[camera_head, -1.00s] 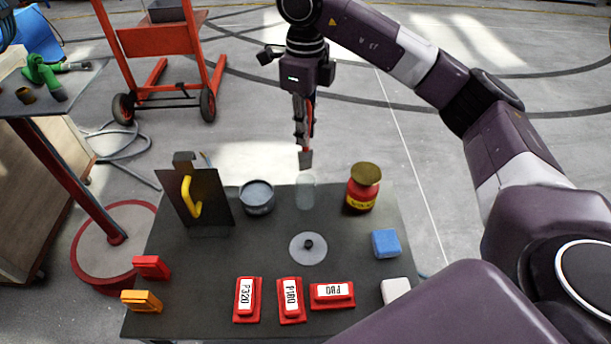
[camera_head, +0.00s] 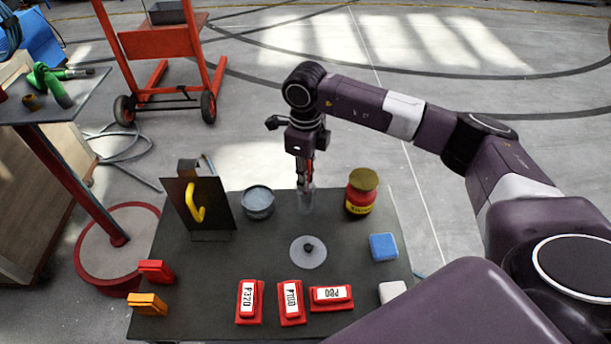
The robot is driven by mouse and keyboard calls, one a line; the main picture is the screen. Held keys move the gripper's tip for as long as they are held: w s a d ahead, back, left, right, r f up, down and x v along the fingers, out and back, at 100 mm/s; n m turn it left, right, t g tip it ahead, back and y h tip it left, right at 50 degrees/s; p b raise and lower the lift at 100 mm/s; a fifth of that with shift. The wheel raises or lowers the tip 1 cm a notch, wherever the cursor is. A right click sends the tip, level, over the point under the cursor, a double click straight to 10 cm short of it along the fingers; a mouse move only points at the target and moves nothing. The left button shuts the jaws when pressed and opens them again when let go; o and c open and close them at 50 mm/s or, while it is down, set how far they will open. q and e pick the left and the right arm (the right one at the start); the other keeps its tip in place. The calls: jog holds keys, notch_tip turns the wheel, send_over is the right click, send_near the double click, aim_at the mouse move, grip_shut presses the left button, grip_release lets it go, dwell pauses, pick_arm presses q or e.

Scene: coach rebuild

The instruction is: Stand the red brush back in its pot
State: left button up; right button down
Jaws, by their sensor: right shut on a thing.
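My right gripper (camera_head: 305,178) is over the far edge of the dark table, pointing down, shut on the red brush (camera_head: 311,172). Only a thin strip of red shows beside the fingers. The brush's lower end is at the clear glass pot (camera_head: 306,203), which stands between the grey tin and the red jar. The brush looks upright, with its lower end inside or right at the pot's mouth; I cannot tell how deep. My left gripper is not in view.
The grey tin (camera_head: 258,203) and red jar (camera_head: 361,194) stand close on either side of the pot. A dark panel with a yellow handle (camera_head: 195,201) is at left. A grey disc (camera_head: 308,252), red blocks (camera_head: 291,303) and a blue block (camera_head: 383,247) lie nearer.

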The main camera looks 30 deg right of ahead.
jog(key=c, duration=1.8)
grip_release()
jog(key=shift+f, duration=0.1)
jog(key=shift+c, duration=0.2)
jog(key=shift+f, duration=0.15)
jog(key=r+b, duration=0.1)
jog(key=r, duration=0.3)
jog(key=r+b, duration=0.1)
jog(key=r, duration=0.2)
jog(key=shift+w+r+b, duration=0.1)
jog(key=shift+w+b, duration=0.2)
jog(key=shift+b, duration=0.05)
jog(key=shift+r, duration=0.35)
